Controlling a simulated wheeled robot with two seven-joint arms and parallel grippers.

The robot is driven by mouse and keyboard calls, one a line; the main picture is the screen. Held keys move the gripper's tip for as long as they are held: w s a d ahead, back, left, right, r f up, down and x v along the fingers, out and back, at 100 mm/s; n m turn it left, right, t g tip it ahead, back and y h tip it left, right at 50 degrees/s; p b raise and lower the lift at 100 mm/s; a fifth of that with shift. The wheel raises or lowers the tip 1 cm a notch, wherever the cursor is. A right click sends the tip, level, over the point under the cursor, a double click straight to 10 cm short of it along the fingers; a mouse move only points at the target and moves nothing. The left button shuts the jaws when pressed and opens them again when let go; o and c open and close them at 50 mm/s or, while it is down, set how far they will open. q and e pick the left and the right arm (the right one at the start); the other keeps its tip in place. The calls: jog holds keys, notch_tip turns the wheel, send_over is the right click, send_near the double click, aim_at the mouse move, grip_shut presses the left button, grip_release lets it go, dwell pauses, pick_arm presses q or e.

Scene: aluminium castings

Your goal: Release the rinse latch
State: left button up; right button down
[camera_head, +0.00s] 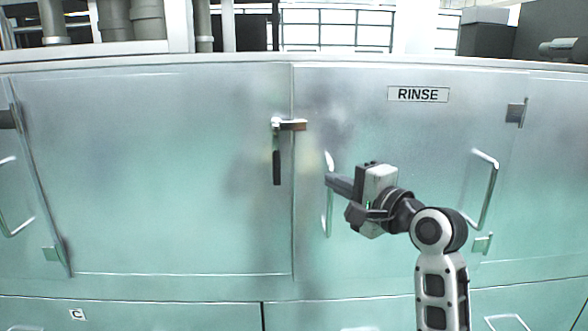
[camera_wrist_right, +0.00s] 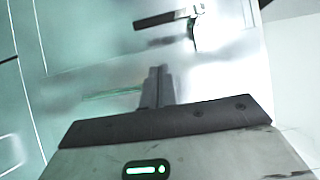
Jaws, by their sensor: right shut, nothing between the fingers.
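The rinse latch (camera_head: 290,125) sits at the seam left of the door with the RINSE label (camera_head: 418,94). Its black handle (camera_head: 277,168) hangs straight down. In the right wrist view the black latch handle (camera_wrist_right: 165,19) lies at the top, beyond the fingers and apart from them. My right gripper (camera_head: 330,181) is shut and empty, right of and a little below the latch, in front of the door's left pull handle (camera_head: 328,215). Its closed fingers (camera_wrist_right: 158,88) show in the right wrist view. My left gripper is not in view.
The RINSE door has another pull handle (camera_head: 487,188) and hinges (camera_head: 516,113) at its right. A wide metal panel (camera_head: 150,170) fills the left. Drawer fronts (camera_head: 170,315) run below. The space in front of the latch is clear.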

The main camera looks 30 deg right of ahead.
jog(key=shift+w+a+p, duration=0.3)
jog(key=shift+w+a, duration=0.25)
jog(key=shift+w, duration=1)
jog(key=shift+w+a+p, duration=0.35)
jog(key=shift+w+a, duration=0.2)
jog(key=shift+w, duration=1)
jog(key=shift+w+a+p, duration=0.3)
jog(key=shift+w+a, duration=0.25)
jog(key=shift+w, duration=1)
